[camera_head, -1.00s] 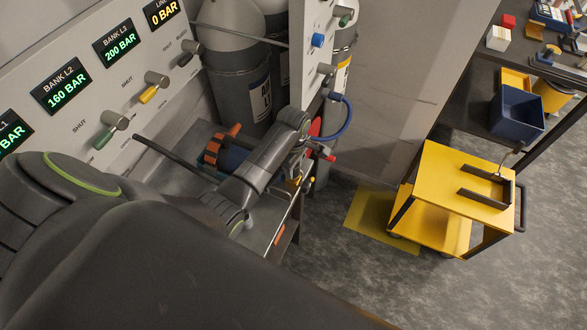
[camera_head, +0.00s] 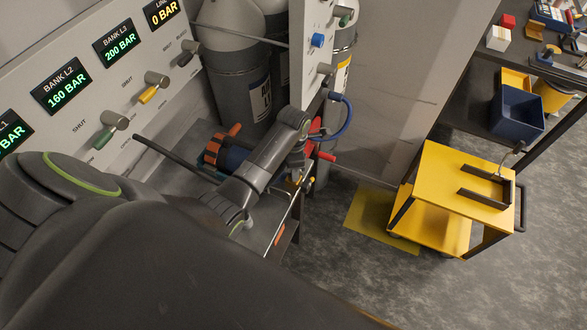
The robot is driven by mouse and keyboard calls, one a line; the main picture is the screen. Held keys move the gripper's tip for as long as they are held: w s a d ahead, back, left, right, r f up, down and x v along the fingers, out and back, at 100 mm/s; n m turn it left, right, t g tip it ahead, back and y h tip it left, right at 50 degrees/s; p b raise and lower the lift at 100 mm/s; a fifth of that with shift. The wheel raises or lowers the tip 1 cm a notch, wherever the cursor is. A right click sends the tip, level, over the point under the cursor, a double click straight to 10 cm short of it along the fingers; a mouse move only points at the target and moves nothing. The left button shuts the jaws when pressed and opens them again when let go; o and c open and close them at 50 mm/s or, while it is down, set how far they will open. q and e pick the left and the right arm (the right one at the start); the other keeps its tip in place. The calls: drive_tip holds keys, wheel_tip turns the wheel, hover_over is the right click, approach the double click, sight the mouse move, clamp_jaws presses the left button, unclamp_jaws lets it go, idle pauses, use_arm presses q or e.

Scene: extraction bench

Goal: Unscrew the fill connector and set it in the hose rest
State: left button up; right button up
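A blue hose (camera_head: 346,118) leaves the upright panel and loops down to my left gripper (camera_head: 311,158). The fill connector cannot be clearly made out; the hose's lower end is mostly hidden behind my wrist. A red-handled part (camera_head: 327,156) sticks out to the right beside the gripper. My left arm reaches in over the bench. Its fingertips are small and partly hidden, so their opening and what they touch cannot be told. My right gripper is not seen. A black forked bracket (camera_head: 484,188) is on the yellow cart; whether it is the hose rest cannot be told.
Grey cylinders (camera_head: 240,75) stand behind the arm. The panel (camera_head: 125,70) at left carries displays and coloured valve knobs. The yellow cart (camera_head: 440,175) stands right. A dark shelf holds a blue bin (camera_head: 516,115). Floor is open between bench and cart.

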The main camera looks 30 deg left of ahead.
use_arm(q)
drive_tip(key=shift+o, duration=1.4)
drive_tip(key=m, duration=0.7)
drive_tip(key=shift+m, duration=0.4)
drive_tip(key=m, duration=1.9)
drive_tip(key=shift+m, duration=0.4)
